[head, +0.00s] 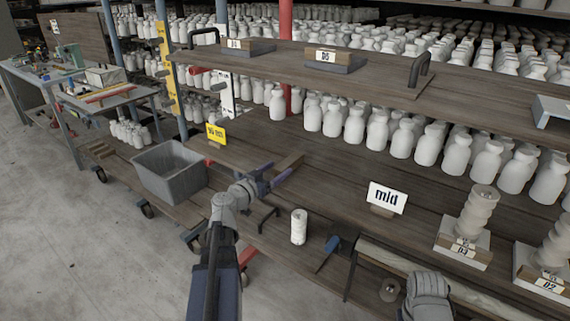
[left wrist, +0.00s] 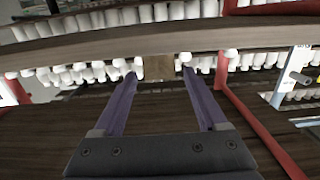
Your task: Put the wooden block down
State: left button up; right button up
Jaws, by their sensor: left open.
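The wooden block (head: 290,161) is a plain brown piece on the dark wooden shelf, just past the fingertips of my left gripper (head: 276,175). In the left wrist view, the block (left wrist: 158,67) shows end-on between the tips of the two purple fingers (left wrist: 158,78). The fingers are spread wide, with a gap visible on each side of the block. The block appears to rest on the shelf boards; its underside is hard to make out. My right gripper is not visible; only a grey part of my right arm shows at the bottom right of the head view.
A grey bin (head: 168,172) stands left of my left arm. A white cylinder (head: 299,227), a "mid" sign (head: 387,197) and twisted clay pieces on labelled bases (head: 464,246) stand to the right. Rows of white bottles (head: 354,125) fill the back, beneath an upper shelf (head: 300,62).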

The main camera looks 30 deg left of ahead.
pick_arm(q)
jog(key=s, duration=0.4)
jog(key=shift+s+a+r, duration=0.1)
jog(key=shift+s+a, duration=0.1)
jog(key=shift+s, duration=0.2)
